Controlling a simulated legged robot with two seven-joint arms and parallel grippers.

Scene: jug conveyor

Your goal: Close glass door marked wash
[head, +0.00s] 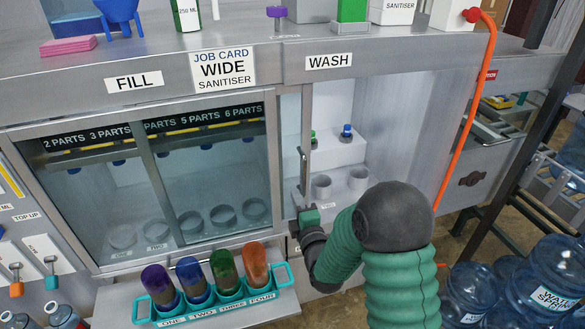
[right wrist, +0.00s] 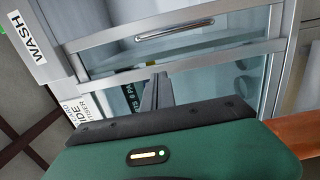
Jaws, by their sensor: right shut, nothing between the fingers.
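The glass door (head: 291,135) under the WASH label (head: 329,62) stands slid to the left, with its upright bar handle (head: 303,172) at the left side of the wash opening. The opening to its right is uncovered. The handle (right wrist: 168,31) and door glass (right wrist: 190,48) also show in the right wrist view. My right gripper (head: 303,211) is just below the handle, by the lower left of the opening. Its dark fingers (right wrist: 158,92) are shut and empty in the right wrist view. I cannot tell whether they touch the door. My left gripper is out of view.
Inside the wash bay are grey cups (head: 321,186) and small bottles with green and blue caps (head: 346,133). A teal rack (head: 215,310) of several coloured bottles stands in front at left. An orange hose (head: 471,110) hangs right of the bay. Large water jugs (head: 545,285) stand lower right.

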